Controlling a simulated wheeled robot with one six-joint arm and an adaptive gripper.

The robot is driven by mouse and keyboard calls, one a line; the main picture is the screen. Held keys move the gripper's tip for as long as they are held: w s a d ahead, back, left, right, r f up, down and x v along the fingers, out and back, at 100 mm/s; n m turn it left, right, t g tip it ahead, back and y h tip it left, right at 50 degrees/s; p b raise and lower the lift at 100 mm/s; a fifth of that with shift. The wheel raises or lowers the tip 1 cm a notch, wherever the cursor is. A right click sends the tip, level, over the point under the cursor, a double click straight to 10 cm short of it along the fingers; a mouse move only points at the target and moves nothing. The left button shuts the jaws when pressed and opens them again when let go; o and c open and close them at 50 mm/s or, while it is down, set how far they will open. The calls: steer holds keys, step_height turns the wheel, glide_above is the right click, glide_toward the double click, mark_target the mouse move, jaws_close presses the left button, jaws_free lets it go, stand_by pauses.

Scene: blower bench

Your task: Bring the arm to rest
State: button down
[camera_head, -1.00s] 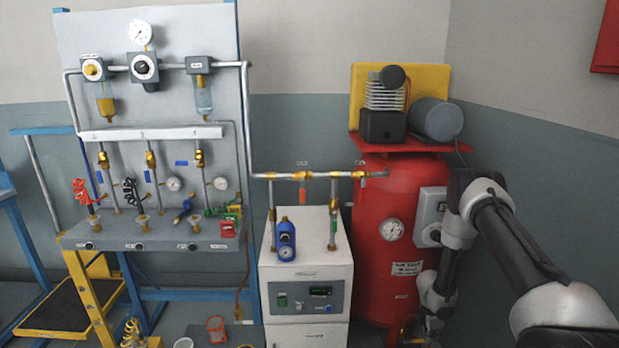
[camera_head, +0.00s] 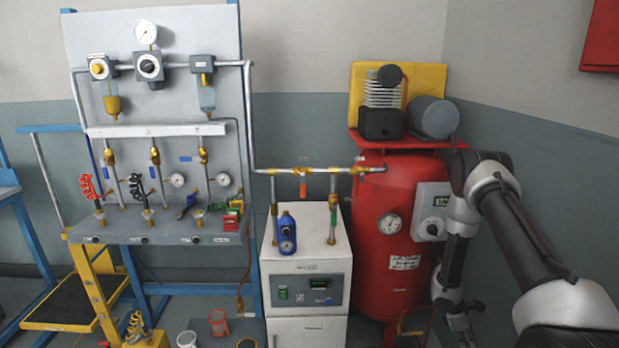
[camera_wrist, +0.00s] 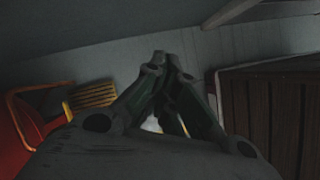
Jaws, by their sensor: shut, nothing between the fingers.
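My arm stands at the right of the head view, reaching forward and then bending down beside the red compressor tank (camera_head: 385,270). My gripper (camera_wrist: 165,65) shows in the wrist view, its two fingers together and nothing between them. In the head view the gripper itself is hard to make out at the lower right. In the wrist view a red thing (camera_wrist: 14,135) and a yellow slatted thing (camera_wrist: 92,97) lie to the left of the gripper, apart from it. A dark brown slatted thing (camera_wrist: 270,110) lies to its right.
The white cabinet (camera_head: 308,262) with a blue device (camera_head: 286,235) stands left of the tank. The grey panel (camera_head: 180,100) with gauges and valves stands farther left. A red box (camera_head: 604,38) hangs on the right wall. The wall between tank and arm looks bare.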

steer(key=s+r+m+g, duration=0.1)
steer(key=s+r+m, duration=0.25)
steer(key=r, duration=1.05)
steer(key=s+r+m+g, duration=0.1)
steer(key=s+r+m, duration=0.3)
steer(key=r, duration=1.1)
steer(key=s+a+r+m+t+y, duration=0.1)
steer(key=s+a+r+t, duration=0.2)
steer(key=r, duration=0.6)
steer(key=s+a+r+m+t+y, duration=0.2)
steer(key=s+a+r+t, duration=0.1)
steer(key=s+a+r, duration=0.3)
steer(key=s+a+r+m+t+y, duration=0.1)
steer(key=s+a+r, duration=0.4)
steer(key=r, duration=0.8)
steer(key=s+m+t, duration=0.1)
steer(key=s+t, duration=0.1)
steer(key=s, duration=0.1)
steer(key=shift+r+y, duration=0.3)
steer(key=shift+y, duration=0.1)
steer(key=shift+a+m, duration=0.15)
steer(key=shift+m, duration=0.1)
